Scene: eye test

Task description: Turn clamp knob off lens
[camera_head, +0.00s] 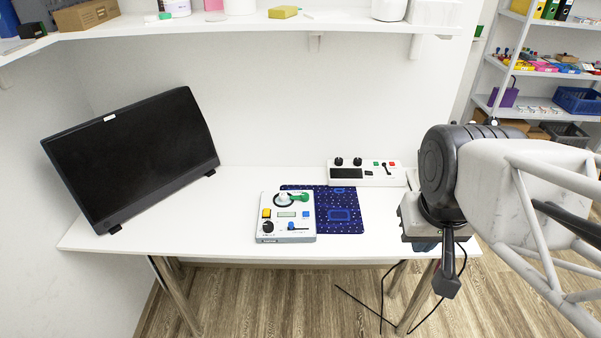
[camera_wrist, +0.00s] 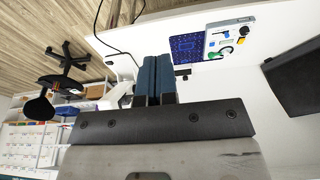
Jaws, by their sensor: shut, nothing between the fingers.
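A white box-shaped device (camera_head: 288,231) lies on the white table, left of centre; it also shows upside down in the wrist view (camera_wrist: 240,27). At its top is a pale round part (camera_head: 281,201) with a dark rim, perhaps the lens. A green knob or handle (camera_head: 299,196) lies against its right side; in the wrist view the green part (camera_wrist: 227,50) is small. I cannot tell how far it overlaps the round part. My gripper (camera_wrist: 156,80) is shut and empty, its two blue fingers together. In the head view my gripper (camera_head: 425,246) hangs at the table's front right, well apart from the device.
A dark blue patterned mat (camera_head: 349,221) lies right of the device. A white control panel (camera_head: 374,180) with black knobs stands behind. A black monitor (camera_head: 135,150) stands at the left. A shelf (camera_head: 250,27) hangs above. The table (camera_head: 205,222) is clear between monitor and device.

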